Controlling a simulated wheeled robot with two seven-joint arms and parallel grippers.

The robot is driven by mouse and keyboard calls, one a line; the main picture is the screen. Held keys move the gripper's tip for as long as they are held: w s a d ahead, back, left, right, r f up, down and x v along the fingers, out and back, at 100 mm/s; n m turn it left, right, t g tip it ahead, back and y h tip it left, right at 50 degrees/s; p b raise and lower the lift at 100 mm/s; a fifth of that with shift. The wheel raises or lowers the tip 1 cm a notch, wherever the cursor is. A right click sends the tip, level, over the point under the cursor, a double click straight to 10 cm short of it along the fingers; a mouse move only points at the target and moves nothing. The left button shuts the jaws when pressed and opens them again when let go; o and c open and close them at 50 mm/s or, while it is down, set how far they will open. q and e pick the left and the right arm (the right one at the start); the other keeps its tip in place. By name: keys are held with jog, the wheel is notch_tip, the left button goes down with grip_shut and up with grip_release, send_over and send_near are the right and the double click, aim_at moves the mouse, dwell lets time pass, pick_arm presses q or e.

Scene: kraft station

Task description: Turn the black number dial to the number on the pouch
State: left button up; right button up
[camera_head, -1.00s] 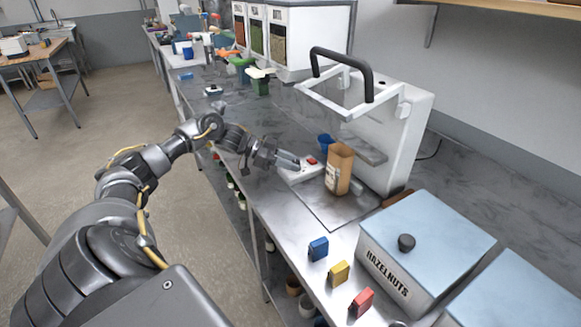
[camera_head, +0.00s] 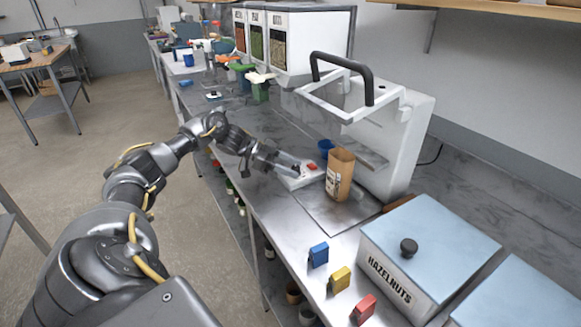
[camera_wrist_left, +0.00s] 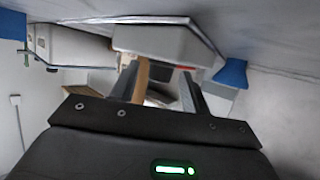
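A white box with a red button (camera_head: 312,167) stands on the steel counter. I cannot make out the black number dial; my gripper covers part of the box. My left gripper (camera_head: 292,168) is low over the near side of this box. In the left wrist view its two fingers (camera_wrist_left: 162,85) stand apart, pointing at the pale box (camera_wrist_left: 160,40); whether they touch a dial is unclear. The brown kraft pouch (camera_head: 340,174) stands upright right of the box. Its label is too small to read. My right gripper is not in view.
A white press-like machine (camera_head: 405,140) with a black handle stands behind the pouch. A blue cup (camera_head: 325,147) is beside it. Blue (camera_head: 318,255), yellow (camera_head: 340,279) and red (camera_head: 363,308) small blocks line the front edge, beside a hazelnuts bin (camera_head: 400,285).

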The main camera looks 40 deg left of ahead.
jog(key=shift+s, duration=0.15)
pick_arm(q)
jog(key=shift+s+a+r, duration=0.15)
jog(key=shift+s+a, duration=0.05)
jog(key=shift+a, duration=0.25)
jog(key=b+v, duration=0.1)
jog(key=v, duration=0.7)
jog(key=shift+s+a+r, duration=0.15)
jog(key=shift+a+r, duration=0.1)
jog(key=shift+a, duration=0.05)
jog(key=shift+s+a+r, duration=0.2)
jog(key=shift+s+a, duration=0.1)
jog(key=shift+a, duration=0.05)
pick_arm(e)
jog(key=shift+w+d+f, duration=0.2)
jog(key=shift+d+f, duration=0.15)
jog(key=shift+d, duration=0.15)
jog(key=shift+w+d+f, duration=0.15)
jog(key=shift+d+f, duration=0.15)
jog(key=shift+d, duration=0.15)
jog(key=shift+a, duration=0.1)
